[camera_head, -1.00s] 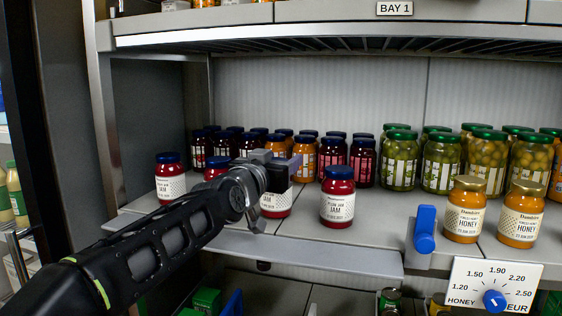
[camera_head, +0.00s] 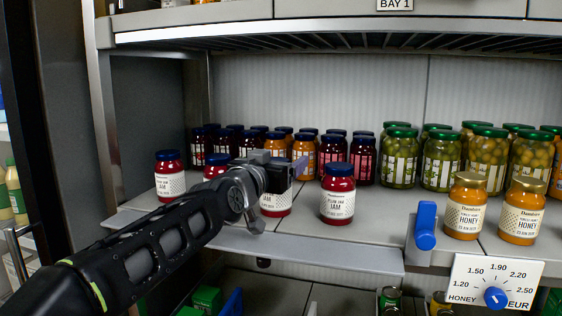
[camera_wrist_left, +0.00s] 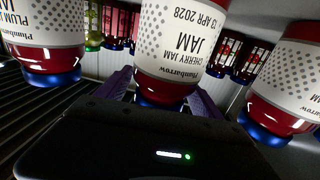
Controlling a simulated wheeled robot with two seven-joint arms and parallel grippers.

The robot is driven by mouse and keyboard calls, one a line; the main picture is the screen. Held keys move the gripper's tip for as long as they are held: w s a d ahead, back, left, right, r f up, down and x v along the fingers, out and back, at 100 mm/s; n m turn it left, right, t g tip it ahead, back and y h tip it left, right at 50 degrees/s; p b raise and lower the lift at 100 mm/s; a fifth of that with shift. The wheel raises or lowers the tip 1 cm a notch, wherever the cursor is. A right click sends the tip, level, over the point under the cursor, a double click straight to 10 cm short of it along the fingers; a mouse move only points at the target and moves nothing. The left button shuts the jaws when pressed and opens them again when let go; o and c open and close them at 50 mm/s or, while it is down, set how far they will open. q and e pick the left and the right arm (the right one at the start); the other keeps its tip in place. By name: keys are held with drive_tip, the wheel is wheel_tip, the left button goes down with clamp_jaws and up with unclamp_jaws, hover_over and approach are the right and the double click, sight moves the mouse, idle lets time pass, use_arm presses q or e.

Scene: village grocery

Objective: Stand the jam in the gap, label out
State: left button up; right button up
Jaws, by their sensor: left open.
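The cherry jam jar (camera_head: 277,203), red with a white label, stands upright in the front row, partly hidden by my gripper. In the left wrist view the cherry jam (camera_wrist_left: 180,45) appears upside down, its label facing the camera. My left gripper (camera_head: 286,172) is open at the jar, its purple fingers on either side; whether they touch it I cannot tell. A plum jam jar (camera_head: 338,195) stands to its right, label out, and shows at left in the wrist view (camera_wrist_left: 45,35). Another jam jar (camera_head: 170,178) stands at the left. My right gripper is out of view.
A red jar (camera_head: 216,168) is partly behind my arm. Darker jars and green-lidded jars (camera_head: 400,160) fill the back. The front shelf between plum jam and divider is clear.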

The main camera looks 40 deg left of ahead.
use_arm(q)
drive_tip(key=b+v, duration=0.2)
drive_tip(key=v, duration=0.5)
drive_tip(key=shift+s, duration=0.3)
